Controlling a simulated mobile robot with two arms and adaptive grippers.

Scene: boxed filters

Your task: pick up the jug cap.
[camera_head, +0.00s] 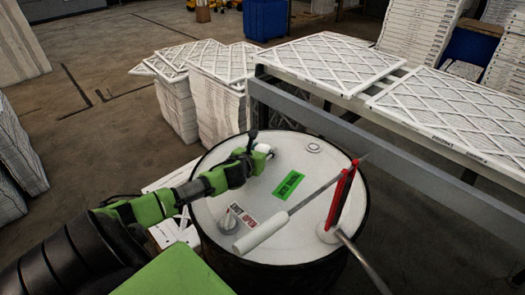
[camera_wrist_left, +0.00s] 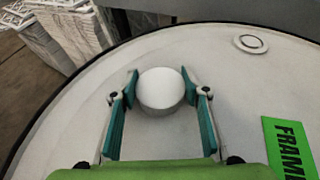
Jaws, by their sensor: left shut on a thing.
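The jug cap (camera_wrist_left: 161,90) is a small white round cylinder. In the left wrist view it sits between the two teal-lined fingers of my left gripper (camera_wrist_left: 160,92). In the head view the cap (camera_head: 263,148) shows at the tip of my left gripper (camera_head: 258,151), over the far left part of a white drum top. The gripper is shut on the cap. I cannot tell whether the cap touches the drum top. My right gripper is not in view.
A rack with filters (camera_head: 330,62) stands behind to the right. Filter stacks (camera_head: 215,100) stand behind the drum.

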